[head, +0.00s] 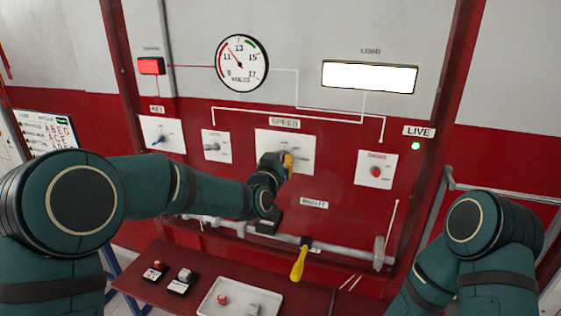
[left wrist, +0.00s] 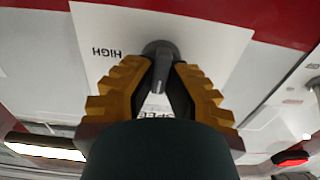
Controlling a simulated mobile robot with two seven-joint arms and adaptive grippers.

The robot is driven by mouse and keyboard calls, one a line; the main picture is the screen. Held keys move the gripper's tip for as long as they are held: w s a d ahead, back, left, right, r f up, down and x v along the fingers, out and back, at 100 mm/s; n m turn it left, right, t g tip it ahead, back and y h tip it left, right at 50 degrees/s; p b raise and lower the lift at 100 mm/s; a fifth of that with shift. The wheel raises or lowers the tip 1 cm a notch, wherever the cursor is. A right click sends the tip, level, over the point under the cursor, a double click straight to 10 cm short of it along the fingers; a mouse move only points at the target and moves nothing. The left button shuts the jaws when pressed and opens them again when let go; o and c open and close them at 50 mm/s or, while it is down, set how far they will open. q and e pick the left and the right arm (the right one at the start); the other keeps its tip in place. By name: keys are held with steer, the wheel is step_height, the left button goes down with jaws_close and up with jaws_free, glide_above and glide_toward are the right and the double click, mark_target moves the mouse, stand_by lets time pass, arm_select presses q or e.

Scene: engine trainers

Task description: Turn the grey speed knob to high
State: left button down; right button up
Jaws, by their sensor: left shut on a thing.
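The grey speed knob (left wrist: 160,62) sits on a white plate (head: 264,138) under the SPEED label, in the middle of the red panel. In the left wrist view the knob lies between the two yellow fingers of my left gripper (left wrist: 163,80), which is shut on it. That view is upside down, and the word HIGH shows to the left of the knob. In the head view my left gripper (head: 288,162) covers most of the knob. My right arm (head: 480,235) shows at the lower right; its gripper is out of view.
A volts gauge (head: 242,63) and a lit white load display (head: 369,77) are above. A key switch (head: 161,139) and a small switch (head: 215,146) are left of the knob, a red button (head: 376,171) right.

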steer(key=shift+f, duration=0.15)
arm_select(q)
steer(key=m+b, duration=0.3)
steer(key=m, duration=0.1)
steer(key=shift+d+m, duration=0.1)
steer(key=shift+m, duration=0.2)
steer(key=m+b, duration=0.2)
steer(key=m, duration=0.4)
steer(key=shift+d+b, duration=0.1)
steer(key=shift+b, duration=0.25)
steer(key=m+b, duration=0.1)
steer(key=m, duration=0.3)
steer(key=shift+f+m+b, duration=0.1)
steer(key=shift+m+b, duration=0.7)
steer(key=shift+m, duration=0.7)
arm_select(e)
step_height(320, 180, down, 8)
steer(key=s, duration=0.1)
steer(key=shift+s, duration=0.15)
steer(key=shift+a, duration=0.1)
arm_select(q)
steer(key=c, duration=1)
jaws_free()
